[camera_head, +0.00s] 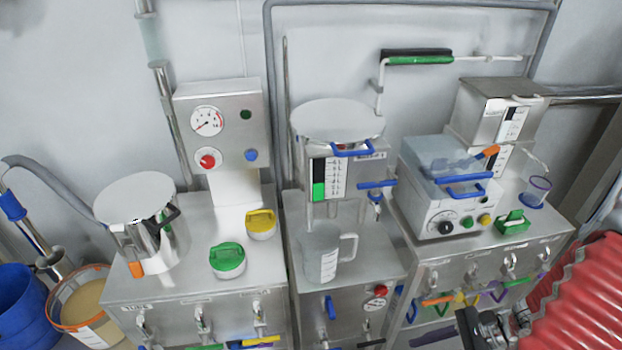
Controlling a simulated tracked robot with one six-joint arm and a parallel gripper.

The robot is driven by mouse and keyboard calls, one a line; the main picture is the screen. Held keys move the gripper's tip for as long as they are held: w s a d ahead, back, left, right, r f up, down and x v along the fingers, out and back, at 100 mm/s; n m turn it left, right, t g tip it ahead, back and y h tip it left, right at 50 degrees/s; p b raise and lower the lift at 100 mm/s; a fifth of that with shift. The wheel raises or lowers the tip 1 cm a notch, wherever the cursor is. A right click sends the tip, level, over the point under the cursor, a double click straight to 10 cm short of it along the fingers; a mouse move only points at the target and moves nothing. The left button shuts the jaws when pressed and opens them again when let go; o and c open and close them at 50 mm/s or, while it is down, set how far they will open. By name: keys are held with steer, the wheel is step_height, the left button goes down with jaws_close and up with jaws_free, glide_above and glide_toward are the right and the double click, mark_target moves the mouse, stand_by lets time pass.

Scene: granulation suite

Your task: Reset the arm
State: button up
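My arm, in a red ribbed sleeve, enters at the lower right of the head view. At its left end is a dark metal mechanism that looks like my gripper (492,328), partly cut off by the bottom edge. Its fingers cannot be made out, so I cannot tell whether it is open or shut. No held object can be made out. It appears in front of the right steel cabinet (440,275), low by the hanging coloured tools.
An orange-rimmed bucket (80,305) stands lower left. Pipes line the wall.

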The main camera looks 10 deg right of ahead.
steer(key=w+a+r+n+g+h, duration=0.1)
steer(key=a+r+n+h, duration=0.1)
steer(key=r+n+h, duration=0.45)
steer(key=w+a+r+n+g+h, duration=0.1)
steer(key=w+a+r+n+h, duration=0.15)
steer(key=r+n, duration=0.7)
steer(key=a+r+n+t+h, duration=0.1)
steer(key=a+r+n+t, duration=0.4)
steer(key=a+r, duration=0.6)
step_height(320, 180, up, 3)
steer(key=shift+s+a+f, duration=0.1)
steer(key=shift+s+a, duration=0.05)
steer(key=shift+s, duration=0.15)
